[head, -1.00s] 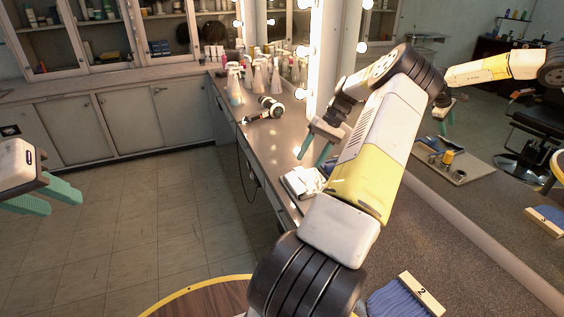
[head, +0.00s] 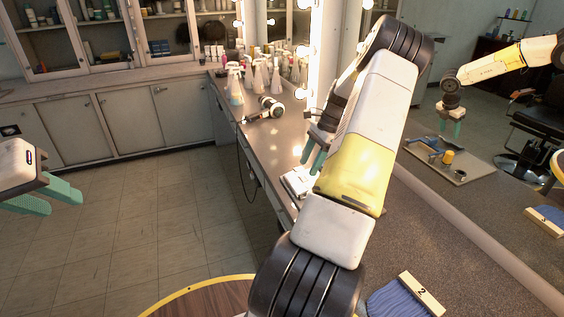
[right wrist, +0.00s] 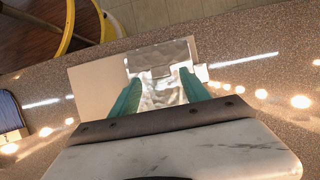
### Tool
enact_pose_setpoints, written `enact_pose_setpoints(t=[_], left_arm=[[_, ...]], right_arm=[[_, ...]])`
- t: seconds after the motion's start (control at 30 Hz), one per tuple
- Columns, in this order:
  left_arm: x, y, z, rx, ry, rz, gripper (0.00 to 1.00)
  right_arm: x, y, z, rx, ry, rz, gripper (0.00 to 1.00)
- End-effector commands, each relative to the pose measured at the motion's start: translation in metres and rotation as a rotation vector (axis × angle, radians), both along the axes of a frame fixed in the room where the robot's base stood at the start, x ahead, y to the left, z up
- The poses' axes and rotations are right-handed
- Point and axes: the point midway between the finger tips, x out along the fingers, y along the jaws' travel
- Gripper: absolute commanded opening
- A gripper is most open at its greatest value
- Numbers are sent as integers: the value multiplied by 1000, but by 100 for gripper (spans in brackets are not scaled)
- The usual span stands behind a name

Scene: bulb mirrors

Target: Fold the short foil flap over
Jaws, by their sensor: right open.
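The shiny foil (right wrist: 165,88) lies on the counter in the right wrist view, over or beside a pale flat board (right wrist: 97,85). A narrower foil strip shows at its far edge; I cannot tell how far it is folded. In the head view the foil (head: 297,182) is partly hidden by my right arm. My right gripper (head: 313,158) is open above it with its teal fingers pointing down; in the right wrist view its fingers (right wrist: 158,80) stand either side of the foil. I cannot tell whether they touch it. My left gripper (head: 50,198) is open and empty over the floor at the left.
A hair dryer (head: 268,108) with a dangling cord and several spray bottles (head: 257,77) stand farther back on the counter. A blue brush (head: 408,298) lies at the front right. The mirror (head: 470,150) runs along the counter's right side.

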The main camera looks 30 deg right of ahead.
Motion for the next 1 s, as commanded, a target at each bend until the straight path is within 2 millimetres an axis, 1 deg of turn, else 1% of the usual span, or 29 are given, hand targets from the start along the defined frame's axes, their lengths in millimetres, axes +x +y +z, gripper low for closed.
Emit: enact_pose_setpoints(t=[0.03, 0.1, 0.23, 0.4, 0.6, 0.77, 0.8, 0.87, 0.9, 1.0], left_arm=[[0, 0, 0, 0, 0, 0, 36], [0, 0, 0, 0, 0, 0, 36], [0, 0, 0, 0, 0, 0, 36], [0, 0, 0, 0, 0, 0, 36], [0, 0, 0, 0, 0, 0, 36], [0, 0, 0, 0, 0, 0, 36], [0, 0, 0, 0, 0, 0, 36], [0, 0, 0, 0, 0, 0, 36], [0, 0, 0, 0, 0, 0, 36], [0, 0, 0, 0, 0, 0, 36]], right_arm=[[0, 4, -8, 3, 2, 3, 55], [0, 8, -18, 3, 1, 3, 55], [1, 13, -31, 1, 1, 3, 55], [2, 16, -37, 0, -2, 3, 55], [2, 16, -37, 0, -2, 4, 55], [2, 15, -37, 0, -2, 4, 23], [2, 15, -37, 0, -2, 4, 15], [2, 15, -36, 0, -2, 4, 4], [2, 15, -36, 0, -2, 4, 0], [2, 14, -38, 10, -1, 2, 0]])
